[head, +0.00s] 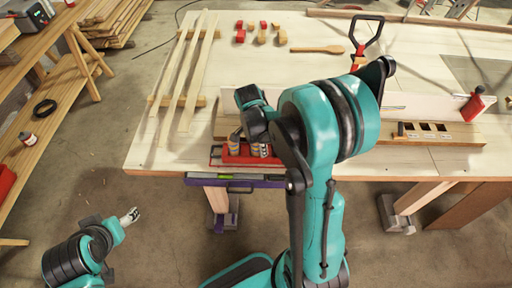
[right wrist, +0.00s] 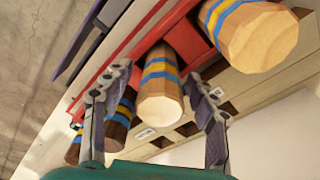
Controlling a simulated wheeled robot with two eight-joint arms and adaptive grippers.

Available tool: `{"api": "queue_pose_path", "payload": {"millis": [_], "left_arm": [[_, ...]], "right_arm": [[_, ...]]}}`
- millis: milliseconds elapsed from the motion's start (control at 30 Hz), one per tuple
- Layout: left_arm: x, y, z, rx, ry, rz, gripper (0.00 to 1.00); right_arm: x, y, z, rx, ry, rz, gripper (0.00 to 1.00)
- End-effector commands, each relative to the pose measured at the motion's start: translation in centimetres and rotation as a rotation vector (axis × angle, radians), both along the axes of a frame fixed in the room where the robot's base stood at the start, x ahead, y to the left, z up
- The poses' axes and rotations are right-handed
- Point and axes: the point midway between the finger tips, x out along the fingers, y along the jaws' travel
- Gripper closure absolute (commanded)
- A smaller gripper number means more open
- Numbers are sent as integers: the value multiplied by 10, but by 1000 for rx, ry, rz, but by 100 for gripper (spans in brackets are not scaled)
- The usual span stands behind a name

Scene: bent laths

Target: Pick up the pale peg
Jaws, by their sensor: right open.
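Several striped wooden pegs with blue and yellow bands stand in a red rack (head: 216,160). The pale peg (right wrist: 160,100) is in the middle of the right wrist view, its lighter end facing the camera. My right gripper (right wrist: 157,82) is open, with one finger on each side of this peg; I cannot tell whether they touch it. Another light peg (right wrist: 258,38) is at upper right, and darker brown pegs (right wrist: 118,128) are at left, partly behind a finger. In the head view my right arm hides part of the rack. My left gripper (head: 130,216) is low at left, away from the table.
A wooden block with square holes (head: 438,132) lies on the workbench (head: 150,150) at right. Long laths (head: 185,80) lie at left.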

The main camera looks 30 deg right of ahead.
Motion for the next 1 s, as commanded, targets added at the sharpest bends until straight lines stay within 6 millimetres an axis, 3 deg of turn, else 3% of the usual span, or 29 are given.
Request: {"api": "queue_pose_path", "payload": {"millis": [33,233,267,667,933,1000], "left_arm": [[0,0,0,0,0,0,30],[0,0,0,0,0,0,30],[0,0,0,0,0,0,30],[0,0,3,0,0,0,30],[0,0,18,0,0,0,30],[0,0,20,0,0,0,30]], "right_arm": [[0,0,0,0,0,0,42],[0,0,0,0,0,0,95],[0,0,0,0,0,0,97],[0,0,6,0,0,0,98],[-1,0,48,0,0,0,98],[-17,-8,55,0,0,-4,98]]}}
